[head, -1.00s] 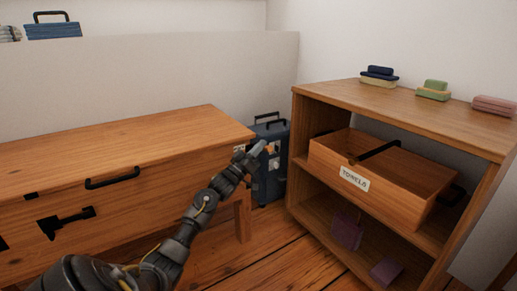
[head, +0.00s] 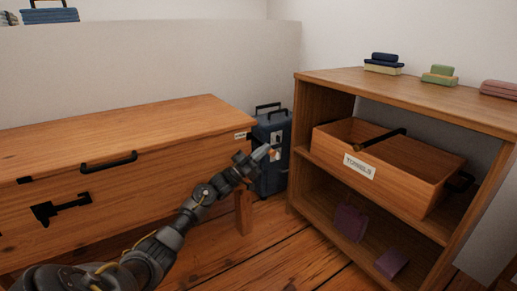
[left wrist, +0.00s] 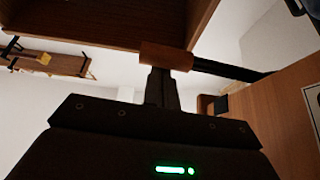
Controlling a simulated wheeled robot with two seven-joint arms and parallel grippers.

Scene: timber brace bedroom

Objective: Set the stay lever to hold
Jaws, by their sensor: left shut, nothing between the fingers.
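My left gripper (head: 270,153) is shut and empty, left of the drawer, in front of the blue case in the head view. My right gripper is out of view.
A wooden chest (head: 120,125) with black handle and latch stands at left. A blue case (head: 271,175) stands behind my gripper. The shelf unit (head: 440,96) carries folded cloths on top and purple items below. Floor between chest and shelf is open.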

